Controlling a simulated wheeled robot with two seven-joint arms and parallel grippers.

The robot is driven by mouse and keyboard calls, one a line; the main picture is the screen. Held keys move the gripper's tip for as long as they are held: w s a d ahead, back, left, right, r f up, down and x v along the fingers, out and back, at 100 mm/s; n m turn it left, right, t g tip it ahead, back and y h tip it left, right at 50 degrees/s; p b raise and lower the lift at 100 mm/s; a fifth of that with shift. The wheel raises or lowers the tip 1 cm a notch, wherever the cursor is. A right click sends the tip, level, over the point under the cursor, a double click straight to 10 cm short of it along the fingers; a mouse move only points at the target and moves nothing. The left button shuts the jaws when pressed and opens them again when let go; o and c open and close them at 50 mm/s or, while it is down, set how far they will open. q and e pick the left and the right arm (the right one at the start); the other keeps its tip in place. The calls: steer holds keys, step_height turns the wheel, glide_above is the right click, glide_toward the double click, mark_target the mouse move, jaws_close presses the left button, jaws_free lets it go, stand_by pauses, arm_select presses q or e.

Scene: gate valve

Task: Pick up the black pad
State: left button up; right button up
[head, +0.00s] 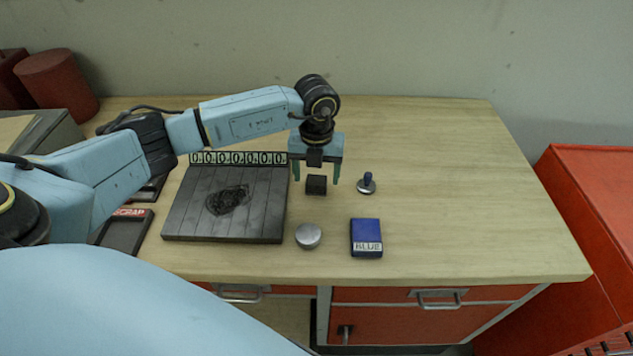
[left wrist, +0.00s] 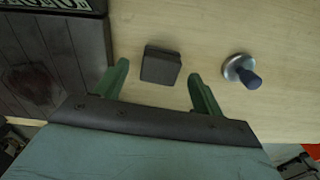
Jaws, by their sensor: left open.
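The black pad (head: 316,185) is a small dark block on the wooden table, right of the grey slatted plate. My left gripper (head: 315,178) points down over it, open, with its two green fingers to either side of the pad in the head view. In the left wrist view the pad (left wrist: 161,65) lies beyond and between the open fingertips (left wrist: 159,72), apart from both. The gripper holds nothing. My right gripper is not in view.
A blue-handled stamp (head: 367,183) stands close right of the gripper. A round silver knob (head: 308,236) and a blue box labelled BLUE (head: 366,238) lie nearer. The slatted plate (head: 180,215) and SCRAP tray (head: 126,232) are left. The table's right side is clear.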

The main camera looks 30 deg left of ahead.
mark_target(317, 180)
arm_select(q)
steer(key=shift+f, duration=0.5)
steer(key=c, duration=1.1)
steer(key=shift+r, duration=0.1)
step_height(317, 180, up, 10)
steer(key=shift+b, duration=0.45)
